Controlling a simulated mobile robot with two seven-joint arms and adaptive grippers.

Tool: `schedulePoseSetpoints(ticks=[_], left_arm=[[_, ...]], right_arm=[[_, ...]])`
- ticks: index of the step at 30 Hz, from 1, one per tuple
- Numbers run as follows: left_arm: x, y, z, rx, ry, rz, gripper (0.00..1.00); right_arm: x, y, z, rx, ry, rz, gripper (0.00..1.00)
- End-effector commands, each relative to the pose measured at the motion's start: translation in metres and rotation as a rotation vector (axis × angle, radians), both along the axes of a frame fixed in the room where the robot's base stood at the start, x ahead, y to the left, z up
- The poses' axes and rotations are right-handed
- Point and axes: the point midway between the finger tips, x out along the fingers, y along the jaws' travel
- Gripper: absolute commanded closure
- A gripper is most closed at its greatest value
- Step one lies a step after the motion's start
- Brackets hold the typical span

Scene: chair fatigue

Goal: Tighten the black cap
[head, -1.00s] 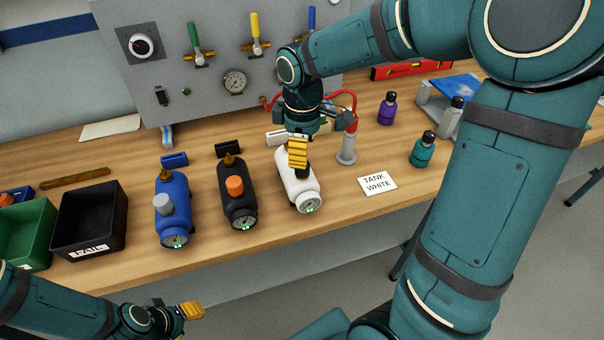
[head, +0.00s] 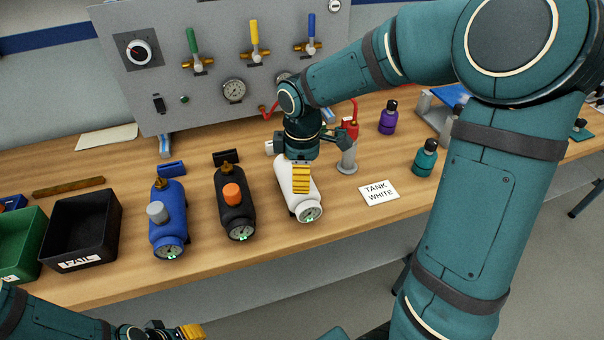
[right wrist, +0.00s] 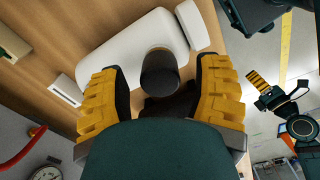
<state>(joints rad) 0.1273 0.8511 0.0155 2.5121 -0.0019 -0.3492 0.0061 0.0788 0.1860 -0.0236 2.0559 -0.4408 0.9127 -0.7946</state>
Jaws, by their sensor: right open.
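My right gripper (head: 301,180) is over the tank. In the right wrist view its yellow fingers are spread, one on each side of the cap, with gaps between, not closed on it. My left gripper (head: 190,331) is low at the picture's bottom edge, away from the tank; its opening is unclear.
A black tank (head: 235,200) with an orange cap and a blue tank (head: 168,222) with a grey cap lie to the left. The gauge panel (head: 215,50) stands behind.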

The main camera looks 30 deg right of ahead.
Motion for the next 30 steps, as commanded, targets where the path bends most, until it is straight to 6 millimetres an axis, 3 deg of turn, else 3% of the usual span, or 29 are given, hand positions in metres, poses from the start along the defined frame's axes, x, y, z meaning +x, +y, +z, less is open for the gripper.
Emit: schedulePoseSetpoints(ticks=[6,17,30], left_arm=[[0.0,0.0,0.012,0.0,0.0,0.0,0.53],[0.0,0.0,0.013,0.0,0.0,0.0,0.53],[0.0,0.0,0.033,0.0,0.0,0.0,0.53]], right_arm=[[0.0,0.0,0.002,0.001,0.001,0.178,0.36],[0.0,0.0,0.001,0.001,0.0,0.214,0.36],[0.0,0.0,0.001,0.001,0.0,0.542,0.36]])
